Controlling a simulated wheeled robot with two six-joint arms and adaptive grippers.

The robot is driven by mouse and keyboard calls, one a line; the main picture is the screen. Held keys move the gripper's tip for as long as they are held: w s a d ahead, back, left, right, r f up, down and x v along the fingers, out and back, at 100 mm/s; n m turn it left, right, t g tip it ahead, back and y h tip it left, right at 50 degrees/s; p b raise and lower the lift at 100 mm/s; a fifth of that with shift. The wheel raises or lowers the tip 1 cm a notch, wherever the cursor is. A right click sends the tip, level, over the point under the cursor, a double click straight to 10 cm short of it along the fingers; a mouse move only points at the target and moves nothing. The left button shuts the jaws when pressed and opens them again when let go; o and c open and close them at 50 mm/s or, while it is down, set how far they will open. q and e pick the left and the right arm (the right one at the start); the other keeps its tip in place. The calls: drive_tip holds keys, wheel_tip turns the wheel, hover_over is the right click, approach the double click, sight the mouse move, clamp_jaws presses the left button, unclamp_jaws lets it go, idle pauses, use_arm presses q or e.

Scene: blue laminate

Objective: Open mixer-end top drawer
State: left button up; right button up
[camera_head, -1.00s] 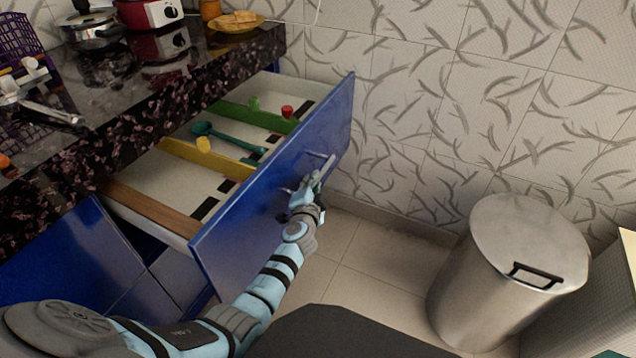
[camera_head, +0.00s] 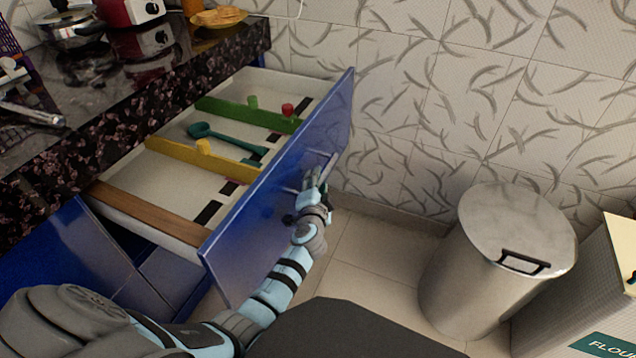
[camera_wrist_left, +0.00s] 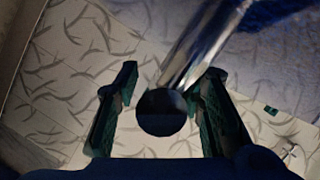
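The blue-fronted drawer (camera_head: 280,185) under the dark stone counter stands far out, with its inside in view. Its metal bar handle (camera_head: 322,172) is on the front face and also crosses the left wrist view (camera_wrist_left: 195,55). My left gripper (camera_head: 312,180) is at this handle. In the wrist view my left gripper's two fingers (camera_wrist_left: 165,95) stand apart on either side of the bar's end, with a gap showing at the left finger. Whether the right finger touches the bar is unclear. No mixer can be made out. My right gripper is out of view.
Green (camera_head: 245,113) and yellow (camera_head: 200,158) dividers and a teal ladle (camera_head: 222,138) lie in the drawer. A pot (camera_head: 68,28), a red appliance (camera_head: 130,10) and a plate of food (camera_head: 222,18) stand on the counter. A steel bin (camera_head: 495,265) stands on the floor at right.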

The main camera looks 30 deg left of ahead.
use_arm(q)
drive_tip(key=shift+r, duration=0.2)
drive_tip(key=r, duration=0.4)
drive_tip(key=w+r, duration=0.1)
drive_tip(key=r, duration=0.1)
drive_tip(key=shift+a+r, duration=0.1)
drive_tip(key=shift+r, duration=0.25)
drive_tip(key=r, duration=0.1)
drive_tip(key=s+r, duration=0.1)
drive_tip(key=r, duration=0.1)
drive_tip(key=shift+s+r, duration=0.1)
drive_tip(key=shift+r, duration=0.05)
drive_tip(key=shift+w+f, duration=0.2)
drive_tip(key=shift+s, duration=0.1)
